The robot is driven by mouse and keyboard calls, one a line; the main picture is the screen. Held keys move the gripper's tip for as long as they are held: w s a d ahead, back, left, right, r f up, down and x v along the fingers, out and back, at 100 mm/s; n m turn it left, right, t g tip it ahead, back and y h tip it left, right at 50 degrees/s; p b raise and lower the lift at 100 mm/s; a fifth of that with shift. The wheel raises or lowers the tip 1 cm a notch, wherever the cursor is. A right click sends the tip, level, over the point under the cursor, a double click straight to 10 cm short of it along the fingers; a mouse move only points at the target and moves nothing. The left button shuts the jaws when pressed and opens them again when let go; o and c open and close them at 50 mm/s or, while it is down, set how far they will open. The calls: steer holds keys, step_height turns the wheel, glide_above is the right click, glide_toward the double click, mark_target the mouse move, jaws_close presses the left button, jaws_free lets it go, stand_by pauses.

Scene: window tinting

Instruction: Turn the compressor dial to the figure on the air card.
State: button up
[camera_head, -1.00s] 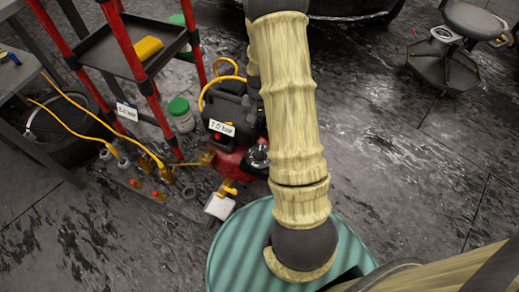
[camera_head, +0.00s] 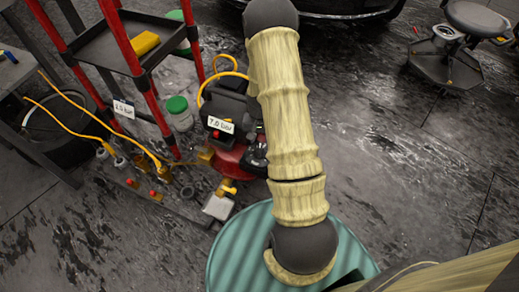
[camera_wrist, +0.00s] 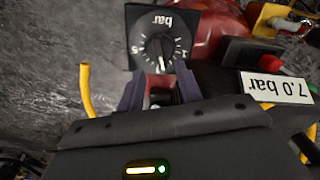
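The compressor dial (camera_wrist: 158,46) is a round dark knob on a black square plate marked "bar", upside down in the wrist view. A pale mark shows at its lower edge in the picture. My gripper (camera_wrist: 159,77) is open, its two fingers apart just below the knob in that view; I cannot tell whether they touch it. A white card (camera_wrist: 275,87) reading "7.0 bar" is beside the dial; it also shows on the compressor in the head view (camera_head: 220,125). Another white card (camera_head: 124,109) hangs by the trolley, its figure too small to read surely. My arm hides the gripper in the head view.
The red and black compressor (camera_head: 229,160) stands beside a red-legged trolley (camera_head: 109,47). Yellow hoses (camera_head: 95,112) run at the left. A green-lidded jar (camera_head: 179,112) is behind. A teal ribbed drum top (camera_head: 235,248) is under my arm. Floor at the right is open up to a stool (camera_head: 450,65).

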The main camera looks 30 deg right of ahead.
mark_target(260, 149)
step_height(260, 149, down, 7)
steer(key=shift+r+b, duration=0.15)
steer(key=shift+b, duration=0.85)
steer(key=shift+c, duration=0.2)
jaws_close()
